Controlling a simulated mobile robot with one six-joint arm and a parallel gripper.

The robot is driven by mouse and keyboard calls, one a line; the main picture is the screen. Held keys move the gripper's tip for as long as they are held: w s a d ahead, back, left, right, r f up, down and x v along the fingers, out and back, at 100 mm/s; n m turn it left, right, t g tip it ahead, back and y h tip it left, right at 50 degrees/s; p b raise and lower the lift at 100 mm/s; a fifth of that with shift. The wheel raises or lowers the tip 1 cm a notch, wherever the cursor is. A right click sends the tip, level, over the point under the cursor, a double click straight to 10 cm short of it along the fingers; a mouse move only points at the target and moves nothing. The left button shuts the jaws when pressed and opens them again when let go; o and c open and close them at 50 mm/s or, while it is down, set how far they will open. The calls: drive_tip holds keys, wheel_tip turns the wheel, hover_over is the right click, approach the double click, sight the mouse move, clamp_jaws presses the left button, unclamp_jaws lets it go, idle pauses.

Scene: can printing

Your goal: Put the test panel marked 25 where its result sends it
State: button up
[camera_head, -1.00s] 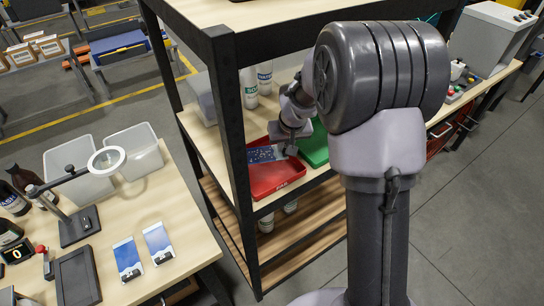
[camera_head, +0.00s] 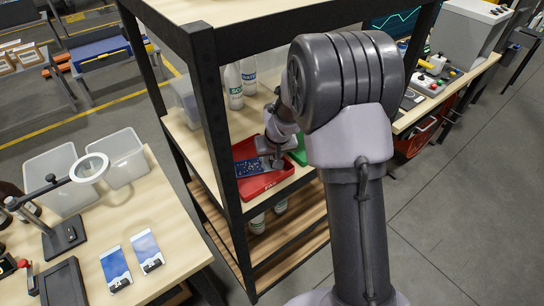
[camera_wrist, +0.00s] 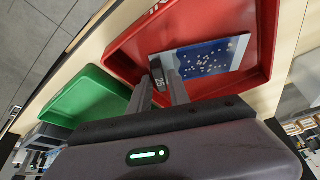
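The test panel marked 25 (camera_wrist: 208,62) is a blue, light-speckled plate with a pale edge strip and a dark tab reading 25. It is at the red tray (camera_wrist: 262,40), within its rim in the wrist view. In the head view the panel (camera_head: 249,168) also shows inside the red tray (camera_head: 268,186) on the shelf. My gripper (camera_wrist: 159,72) has its fingers on either side of the dark tab and appears shut on it. I cannot tell whether the panel touches the tray floor. A green tray (camera_wrist: 88,100) stands beside the red one.
Two more blue-and-white panels (camera_head: 115,267) lie on the left table near a magnifier (camera_head: 89,168) and two clear bins (camera_head: 122,158). White bottles (camera_head: 233,85) stand at the shelf's back. A black shelf post (camera_head: 214,120) rises close left of my arm.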

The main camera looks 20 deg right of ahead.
drive_tip(key=shift+r, duration=0.35)
drive_tip(key=s+a+f+p+v, duration=0.1)
drive_tip(key=s+a+p+v, duration=0.1)
drive_tip(key=v, duration=1.8)
drive_tip(key=s+a+r+m+y, duration=0.1)
drive_tip(key=s+a+r, duration=0.2)
drive_tip(key=s, duration=0.7)
drive_tip(key=s+a+r+m+t+y, duration=0.1)
drive_tip(key=s+a+r+m, duration=0.1)
drive_tip(key=s, duration=0.9)
drive_tip(key=shift+s+a+r, duration=0.2)
drive_tip(key=shift+a+r, duration=0.25)
drive_tip(key=shift+a, duration=0.75)
wheel_tip(320, 180, down, 16)
drive_tip(key=b, duration=1.6)
drive_tip(key=shift+f, duration=0.15)
